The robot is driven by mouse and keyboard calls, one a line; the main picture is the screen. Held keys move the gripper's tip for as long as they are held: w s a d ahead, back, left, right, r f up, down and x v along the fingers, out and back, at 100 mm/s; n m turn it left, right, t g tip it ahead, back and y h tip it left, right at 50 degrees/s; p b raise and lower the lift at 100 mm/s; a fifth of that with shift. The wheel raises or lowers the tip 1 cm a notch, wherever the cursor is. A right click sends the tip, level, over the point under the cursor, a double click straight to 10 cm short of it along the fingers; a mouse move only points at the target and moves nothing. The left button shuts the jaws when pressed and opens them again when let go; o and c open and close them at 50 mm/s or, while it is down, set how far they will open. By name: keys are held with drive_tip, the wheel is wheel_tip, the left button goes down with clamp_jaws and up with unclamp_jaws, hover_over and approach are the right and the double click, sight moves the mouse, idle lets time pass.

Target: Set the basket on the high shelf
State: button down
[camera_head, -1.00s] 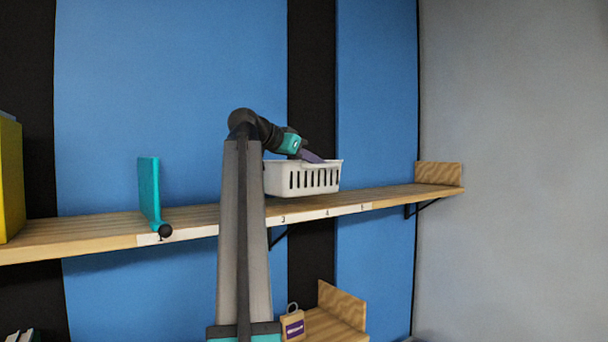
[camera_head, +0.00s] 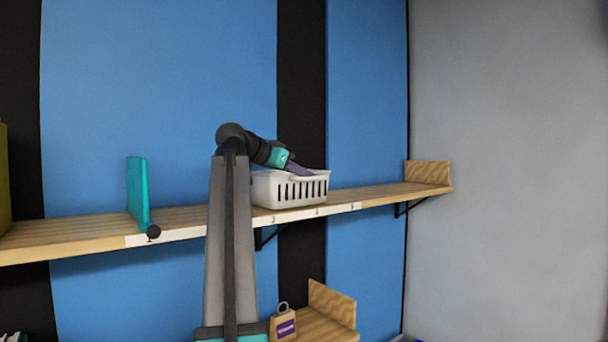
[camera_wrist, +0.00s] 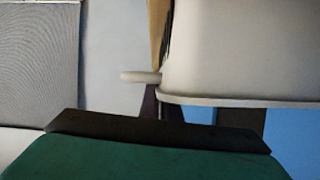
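The white slotted basket (camera_head: 290,190) is upright at the high shelf (camera_head: 180,222), behind the front-edge labels 3 and 4. Its base appears at shelf level, but I cannot tell whether it rests fully on the board. My gripper (camera_head: 299,171) reaches over from the left, its purple fingers at the basket's rim and apparently shut on it. In the wrist view, the pale basket (camera_wrist: 235,50) fills the upper right, with my dark finger (camera_wrist: 160,105) against its rim. The fingertips' grip is mostly hidden.
A yellow object (camera_head: 4,180) is at the far left. A wooden end block (camera_head: 428,172) closes the right end, with bare board before it. Below is a purple-labelled padlock-shaped item (camera_head: 284,325).

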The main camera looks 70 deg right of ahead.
drive_tip(key=shift+f, duration=0.1)
drive_tip(key=c, duration=2.4)
unclamp_jaws()
drive_tip(key=shift+c, duration=0.2)
drive_tip(key=o, duration=0.4)
drive_tip(key=shift+o, duration=0.2)
drive_tip(key=shift+w+a+r+b, duration=0.3)
drive_tip(key=shift+a+b, duration=0.15)
drive_tip(key=shift+b, duration=0.05)
drive_tip(key=b+v, duration=0.3)
drive_tip(key=v, duration=0.6)
drive_tip(key=shift+r, duration=0.1)
drive_tip(key=shift+v, duration=0.85)
